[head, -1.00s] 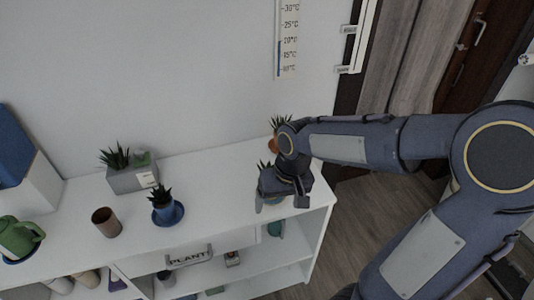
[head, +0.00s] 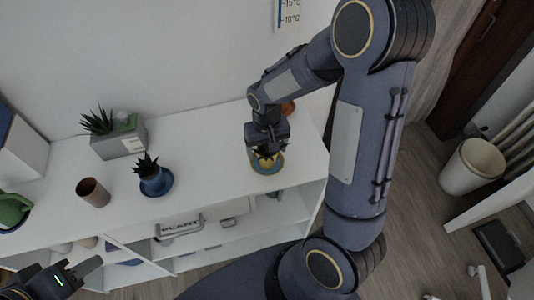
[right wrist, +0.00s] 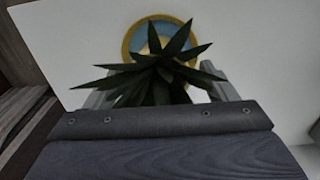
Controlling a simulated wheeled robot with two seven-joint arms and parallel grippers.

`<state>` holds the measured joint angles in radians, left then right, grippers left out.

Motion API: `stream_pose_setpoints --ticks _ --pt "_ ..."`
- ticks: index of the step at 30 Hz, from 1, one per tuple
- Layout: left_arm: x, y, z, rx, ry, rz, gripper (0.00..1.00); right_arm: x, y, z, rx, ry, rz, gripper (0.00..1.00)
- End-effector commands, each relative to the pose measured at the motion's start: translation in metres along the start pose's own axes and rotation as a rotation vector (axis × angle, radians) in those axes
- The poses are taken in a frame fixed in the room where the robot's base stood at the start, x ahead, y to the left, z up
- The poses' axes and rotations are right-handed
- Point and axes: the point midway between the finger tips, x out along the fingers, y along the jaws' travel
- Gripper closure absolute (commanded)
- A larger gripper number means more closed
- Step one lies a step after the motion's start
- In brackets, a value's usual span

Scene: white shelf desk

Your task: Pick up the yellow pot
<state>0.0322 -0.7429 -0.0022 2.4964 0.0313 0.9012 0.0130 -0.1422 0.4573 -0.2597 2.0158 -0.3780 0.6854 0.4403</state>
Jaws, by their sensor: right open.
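The yellow pot (head: 267,161) stands upright on a round saucer (head: 279,166) near the right end of the white shelf top. It holds a spiky green plant, which fills the middle of the right wrist view (right wrist: 158,70) and hides most of the pot. My right gripper (head: 267,148) is directly over the pot, pointing down, with its open fingers on either side of the plant; I cannot tell if they touch it. My left gripper (head: 62,279) is low at the left, in front of the shelf, away from the pot; its jaw state is unclear.
A terracotta pot (head: 288,108) stands behind my right wrist. On the shelf (head: 215,165) to the left are a blue pot (head: 156,184), a brown cup (head: 93,192), a grey planter (head: 118,143) and a green watering can (head: 12,209). The shelf top left of the yellow pot is clear.

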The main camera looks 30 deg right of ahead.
Motion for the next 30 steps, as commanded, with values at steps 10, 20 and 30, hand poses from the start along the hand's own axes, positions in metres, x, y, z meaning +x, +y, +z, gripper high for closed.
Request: stream_pose_setpoints --ticks 10,20,30 --pt "0.0001 0.0000 0.0000 0.000 0.000 0.000 0.64 0.0086 0.0001 0.0002 0.000 0.001 -0.001 0.23" --pt "0.0001 0.0000 0.0000 0.000 0.000 0.000 0.64 0.0084 0.0000 0.0002 0.000 0.000 -0.001 0.66" --pt "-0.0001 0.0001 0.0000 0.000 0.000 0.000 0.64 0.0068 -0.0001 -0.0001 0.000 0.002 -0.001 0.77"
